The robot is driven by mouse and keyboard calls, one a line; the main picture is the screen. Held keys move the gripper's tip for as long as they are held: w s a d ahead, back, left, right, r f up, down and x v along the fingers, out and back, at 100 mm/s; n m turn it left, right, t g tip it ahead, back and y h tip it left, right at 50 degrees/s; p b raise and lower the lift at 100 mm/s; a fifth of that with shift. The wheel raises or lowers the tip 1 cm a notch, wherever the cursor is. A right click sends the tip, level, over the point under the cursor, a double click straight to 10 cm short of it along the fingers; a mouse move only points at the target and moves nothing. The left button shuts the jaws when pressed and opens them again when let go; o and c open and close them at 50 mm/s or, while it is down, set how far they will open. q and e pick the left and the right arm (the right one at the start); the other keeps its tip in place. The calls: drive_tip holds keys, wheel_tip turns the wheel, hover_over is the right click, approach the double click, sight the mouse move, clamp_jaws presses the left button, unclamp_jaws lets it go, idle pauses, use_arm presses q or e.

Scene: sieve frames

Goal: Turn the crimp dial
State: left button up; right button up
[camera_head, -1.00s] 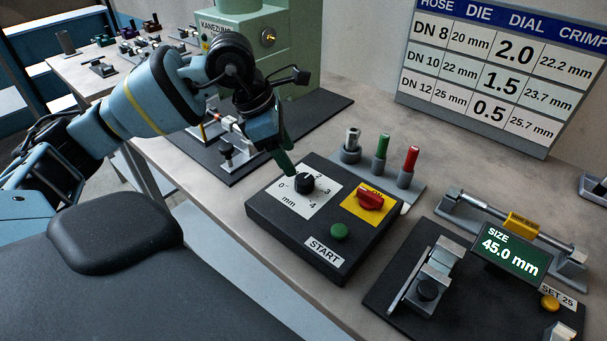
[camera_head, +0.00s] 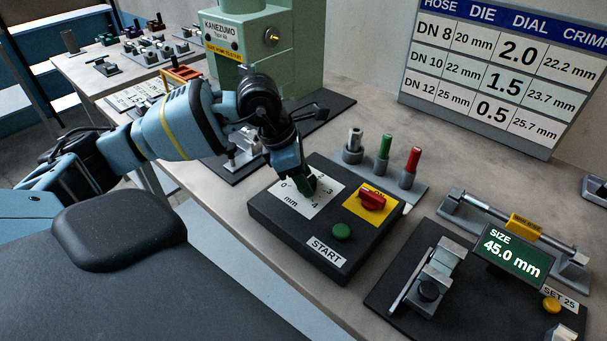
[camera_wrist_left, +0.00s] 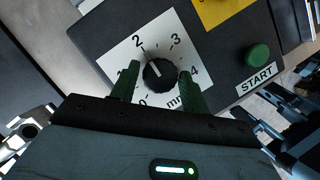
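The crimp dial is a round black knob (camera_wrist_left: 159,74) on a white plate (camera_head: 293,205) numbered 0 to 4, on a dark control box (camera_head: 275,220). In the left wrist view its white pointer line points about at 2. My left gripper (camera_head: 303,187) is over the dial, which it mostly hides in the head view. In the left wrist view the green fingers (camera_wrist_left: 160,82) stand on either side of the knob and look slightly apart from it. Whether they touch it is hard to tell. My right gripper is not in view. A chart (camera_head: 495,75) lists dial values 2.0, 1.5 and 0.5.
The box also bears a red rotary switch (camera_head: 372,198) on a yellow plate and a green START button (camera_head: 341,231). Behind it stand a metal peg, a green peg (camera_head: 384,146) and a red peg (camera_head: 411,160). A gauge display (camera_head: 512,254) reads 45.0 mm.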

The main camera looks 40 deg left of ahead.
use_arm(q)
drive_tip(key=c, duration=0.6)
drive_tip(key=shift+c, duration=0.2)
drive_tip(key=shift+n, duration=0.4)
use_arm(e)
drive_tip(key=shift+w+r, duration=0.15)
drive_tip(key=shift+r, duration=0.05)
use_arm(q)
drive_tip(key=shift+s+d+r+n+t+y+p, duration=0.1)
drive_tip(key=shift+n+t+y+p, duration=0.4)
drive_tip(key=shift+n, duration=0.7)
drive_tip(key=shift+n+t+y+p, duration=0.3)
drive_tip(key=shift+n+y+p, duration=0.1)
drive_tip(key=shift+n, duration=0.9)
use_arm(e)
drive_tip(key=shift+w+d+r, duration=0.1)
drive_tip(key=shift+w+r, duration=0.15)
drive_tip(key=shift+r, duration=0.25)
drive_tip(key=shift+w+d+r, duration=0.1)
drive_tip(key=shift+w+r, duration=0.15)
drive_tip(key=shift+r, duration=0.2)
use_arm(q)
drive_tip(key=o, duration=1)
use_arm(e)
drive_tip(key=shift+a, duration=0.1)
